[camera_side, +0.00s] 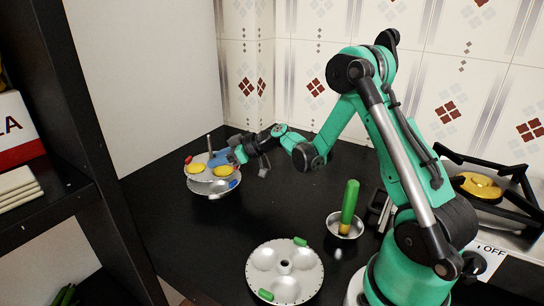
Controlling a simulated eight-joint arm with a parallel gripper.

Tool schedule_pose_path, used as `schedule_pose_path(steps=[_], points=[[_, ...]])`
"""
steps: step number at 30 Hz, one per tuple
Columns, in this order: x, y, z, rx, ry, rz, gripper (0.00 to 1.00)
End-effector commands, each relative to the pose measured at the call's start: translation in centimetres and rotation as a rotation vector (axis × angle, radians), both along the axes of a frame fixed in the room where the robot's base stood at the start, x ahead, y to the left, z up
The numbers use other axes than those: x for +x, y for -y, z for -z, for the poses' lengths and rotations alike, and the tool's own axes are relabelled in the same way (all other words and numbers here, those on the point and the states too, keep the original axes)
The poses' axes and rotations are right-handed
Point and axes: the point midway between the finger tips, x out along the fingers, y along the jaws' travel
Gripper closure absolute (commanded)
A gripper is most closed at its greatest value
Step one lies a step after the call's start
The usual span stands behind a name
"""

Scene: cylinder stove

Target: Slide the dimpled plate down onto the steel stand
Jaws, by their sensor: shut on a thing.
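The steel stand's thin rod (209,142) rises upright at the far left of the counter. A dimpled plate (208,176) with yellow rounds in its dimples and a red tab (188,159) surrounds the rod. A lower dimpled plate (206,191) with a blue tab (233,184) shows beneath it. My gripper (238,156) is at the upper plate's right edge, shut on that plate as far as I can see. The fingertips are small, and a blue shape (221,158) beside them is unclear. The stand's base and the gap between the plates are mostly hidden.
Another dimpled plate (283,255) with green tabs lies empty at the front. A small steel bowl (342,229) holds a green-handled tool (350,205). The middle counter is clear.

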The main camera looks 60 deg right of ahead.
Motion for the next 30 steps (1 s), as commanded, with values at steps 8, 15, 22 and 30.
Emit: schedule_pose_path(steps=[8,15,22,30], points=[[0.01,0.01,0.29,0.000,0.000,0.000,1.00],[0.00,0.00,0.58,0.000,0.000,0.000,1.00],[0.00,0.00,0.57,0.000,0.000,0.000,0.30],[-0.28,0.16,0.41,0.000,0.000,0.001,0.30]])
